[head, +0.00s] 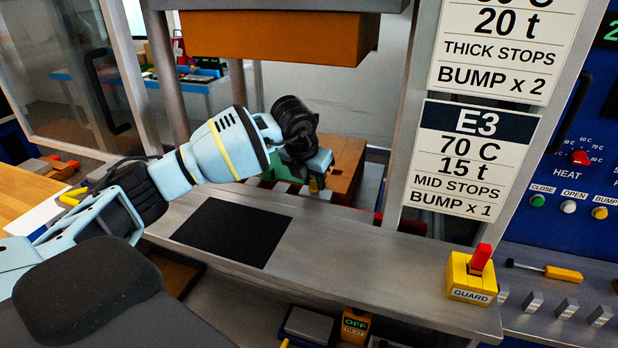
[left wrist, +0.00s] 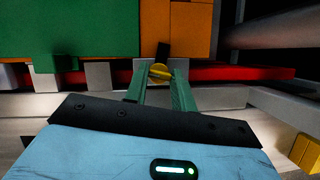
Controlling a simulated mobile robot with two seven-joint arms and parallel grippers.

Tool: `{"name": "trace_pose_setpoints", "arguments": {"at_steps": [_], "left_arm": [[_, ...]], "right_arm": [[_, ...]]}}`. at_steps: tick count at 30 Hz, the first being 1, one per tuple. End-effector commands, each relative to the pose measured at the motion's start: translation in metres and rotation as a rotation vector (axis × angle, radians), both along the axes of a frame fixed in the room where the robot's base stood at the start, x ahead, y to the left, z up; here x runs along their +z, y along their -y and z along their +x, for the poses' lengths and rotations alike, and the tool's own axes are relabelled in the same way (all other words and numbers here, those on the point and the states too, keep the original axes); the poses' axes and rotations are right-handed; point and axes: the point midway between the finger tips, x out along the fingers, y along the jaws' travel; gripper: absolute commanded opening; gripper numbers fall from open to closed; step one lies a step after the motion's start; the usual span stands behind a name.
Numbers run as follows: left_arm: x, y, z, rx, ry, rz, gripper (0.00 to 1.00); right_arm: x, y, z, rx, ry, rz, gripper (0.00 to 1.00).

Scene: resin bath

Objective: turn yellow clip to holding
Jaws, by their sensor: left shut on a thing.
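The yellow clip (left wrist: 160,72) shows in the left wrist view as a small rounded yellow piece between my left fingertips, just below a short black part (left wrist: 162,50). My left gripper (left wrist: 161,77) is shut on the clip, with a green finger on each side of it. In the head view, my left gripper (head: 316,178) reaches in under the raised upper block, at the front of the orange-brown block (head: 346,170). The clip is mostly hidden there by the gripper, and I cannot tell its setting. My right gripper is not in view.
The orange upper block (head: 270,38) hangs above my left wrist. A post with sign cards (head: 475,160) stands to the right. A yellow guard switch (head: 472,280) with a red lever sits on the metal ledge. The black mat (head: 232,232) is bare. A red bar (left wrist: 220,73) runs behind the clip.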

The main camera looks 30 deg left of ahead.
Motion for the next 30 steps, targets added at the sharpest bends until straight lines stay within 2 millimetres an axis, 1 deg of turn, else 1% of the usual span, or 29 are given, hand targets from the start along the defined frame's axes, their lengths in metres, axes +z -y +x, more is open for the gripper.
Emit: {"name": "trace_pose_setpoints", "arguments": {"at_steps": [6,12,29,30], "left_arm": [[0.0004,0.0014,0.0004,0.131,0.001,-0.001,0.03],[0.0,0.0012,0.0005,0.202,0.0,0.0,0.03],[-0.0003,0.0014,0.0005,0.234,-0.001,-0.002,0.03],[-0.0003,0.0014,0.0005,0.234,-0.001,-0.002,0.27]], "right_arm": [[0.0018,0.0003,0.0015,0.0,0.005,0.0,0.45],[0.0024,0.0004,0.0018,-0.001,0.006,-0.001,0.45],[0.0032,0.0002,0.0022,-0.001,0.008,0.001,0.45],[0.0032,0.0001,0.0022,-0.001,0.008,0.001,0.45]]}}
